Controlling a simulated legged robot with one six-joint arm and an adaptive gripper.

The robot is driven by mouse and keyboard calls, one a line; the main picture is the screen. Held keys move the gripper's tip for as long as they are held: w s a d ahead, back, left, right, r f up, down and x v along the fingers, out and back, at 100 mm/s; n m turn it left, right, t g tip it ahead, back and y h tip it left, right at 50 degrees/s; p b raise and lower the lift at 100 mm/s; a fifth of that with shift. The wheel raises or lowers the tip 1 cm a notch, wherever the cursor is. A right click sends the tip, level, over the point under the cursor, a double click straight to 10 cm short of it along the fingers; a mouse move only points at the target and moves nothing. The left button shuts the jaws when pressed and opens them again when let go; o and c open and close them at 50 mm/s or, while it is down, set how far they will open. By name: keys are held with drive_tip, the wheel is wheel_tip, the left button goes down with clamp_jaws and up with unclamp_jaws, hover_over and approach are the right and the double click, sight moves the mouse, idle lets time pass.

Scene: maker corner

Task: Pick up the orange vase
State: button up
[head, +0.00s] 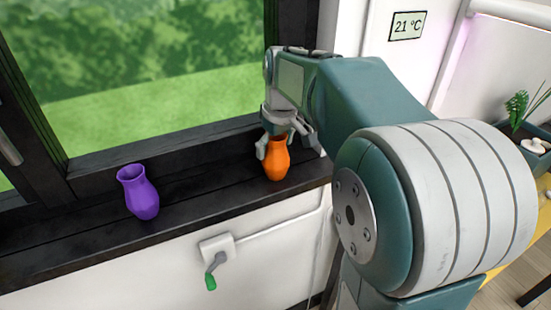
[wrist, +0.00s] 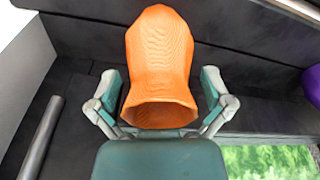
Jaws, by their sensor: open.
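The orange vase (head: 276,160) stands upright on the black window sill in the head view. My gripper (head: 275,147) is above it, with its fingers around the vase's upper part. In the wrist view the orange vase (wrist: 160,65) lies between the two fingers of my gripper (wrist: 160,92), its mouth toward the palm. Gaps show between the vase and both fingers, so the gripper is open and not holding it. Part of the vase's rim is hidden behind the gripper in the head view.
A purple vase (head: 138,192) stands on the sill (head: 215,187) to the left, well apart; its edge shows in the wrist view (wrist: 312,85). The window frame runs behind the sill. A white wall box with a green-tipped crank (head: 215,252) is below the sill.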

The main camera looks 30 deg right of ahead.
drive_tip(key=c, duration=1.1)
